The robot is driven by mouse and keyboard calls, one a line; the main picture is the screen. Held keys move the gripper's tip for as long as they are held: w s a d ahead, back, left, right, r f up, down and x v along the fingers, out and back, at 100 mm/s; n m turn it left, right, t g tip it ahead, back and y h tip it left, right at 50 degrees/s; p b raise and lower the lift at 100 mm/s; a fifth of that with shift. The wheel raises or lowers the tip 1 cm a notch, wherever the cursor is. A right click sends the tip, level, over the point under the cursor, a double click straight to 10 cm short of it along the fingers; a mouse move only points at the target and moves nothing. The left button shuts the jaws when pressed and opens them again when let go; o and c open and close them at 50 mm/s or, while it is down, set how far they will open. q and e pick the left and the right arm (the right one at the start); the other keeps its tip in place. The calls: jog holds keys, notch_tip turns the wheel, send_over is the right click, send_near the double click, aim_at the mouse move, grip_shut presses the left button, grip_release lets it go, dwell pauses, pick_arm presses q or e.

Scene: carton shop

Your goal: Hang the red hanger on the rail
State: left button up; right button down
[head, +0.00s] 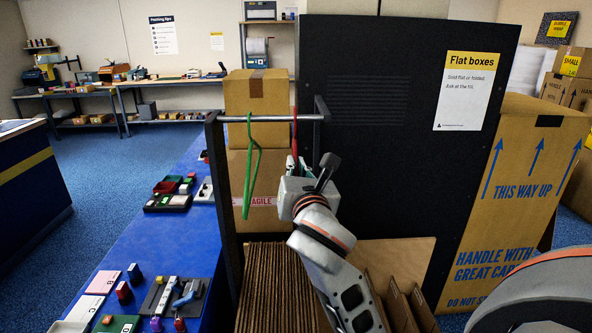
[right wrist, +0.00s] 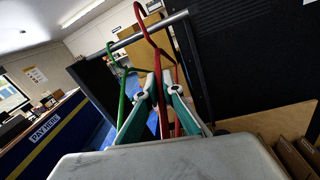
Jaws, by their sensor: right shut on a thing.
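The red hanger (head: 295,132) is upright at the right part of the metal rail (head: 270,118). My right gripper (head: 297,164) is shut on it below the rail. In the right wrist view the red hanger (right wrist: 164,112) stands between the teal and grey fingers of my right gripper (right wrist: 159,88). Its hook reaches up to the rail (right wrist: 130,38) and above it; I cannot tell whether the hook rests on the rail. A green hanger (head: 248,175) hangs on the rail to the left. My left gripper is not in view.
Dark posts (head: 222,190) carry the rail. Stacked cartons (head: 257,92) stand behind it, and a tall black panel (head: 390,110) is close on the right. Flat cardboard (head: 270,290) stands below. A blue table (head: 150,240) with small goods is at the left.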

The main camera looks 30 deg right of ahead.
jog(key=shift+d+x, duration=0.2)
jog(key=shift+x, duration=2.8)
jog(key=shift+d+f, duration=0.15)
jog(key=shift+f, duration=0.45)
jog(key=shift+f+b, duration=0.35)
jog(key=shift+f, duration=0.25)
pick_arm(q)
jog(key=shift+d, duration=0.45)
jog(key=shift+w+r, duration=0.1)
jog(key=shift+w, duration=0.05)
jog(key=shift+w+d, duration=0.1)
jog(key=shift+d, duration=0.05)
pick_arm(e)
jog(key=c, duration=2.1)
grip_release()
jog(key=shift+c, duration=0.2)
